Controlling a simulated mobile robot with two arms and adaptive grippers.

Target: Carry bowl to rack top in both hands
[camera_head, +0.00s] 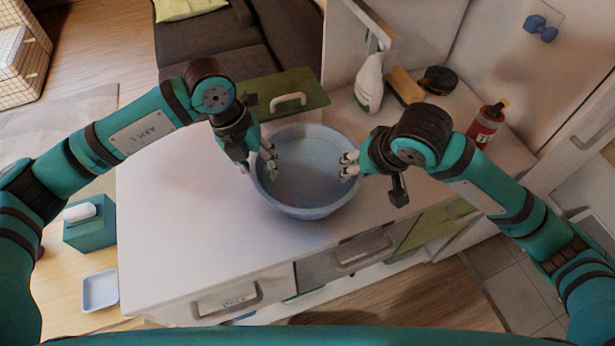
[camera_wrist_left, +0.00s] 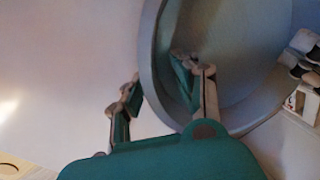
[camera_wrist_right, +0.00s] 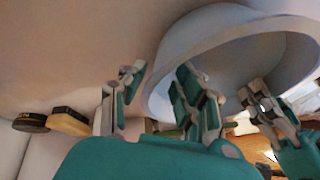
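A light blue-grey bowl (camera_head: 305,180) is over the white cabinet top, empty inside; I cannot tell whether its base touches the surface. My left gripper (camera_head: 258,165) is at its left rim, one finger outside and one inside, with gaps to the wall. The left wrist view shows the bowl (camera_wrist_left: 235,60) between the spread fingers of that gripper (camera_wrist_left: 160,85). My right gripper (camera_head: 350,166) straddles the right rim. In the right wrist view, the bowl (camera_wrist_right: 230,45) also lies between the open fingers of this gripper (camera_wrist_right: 160,82). I cannot identify the rack.
A green panel with a white handle (camera_head: 288,101) is behind the bowl. A white spray bottle (camera_head: 369,84), brown block (camera_head: 405,86), dark round item (camera_head: 438,79) and red bottle (camera_head: 486,125) stand at the back right. The white top (camera_head: 180,230) is clear to the left.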

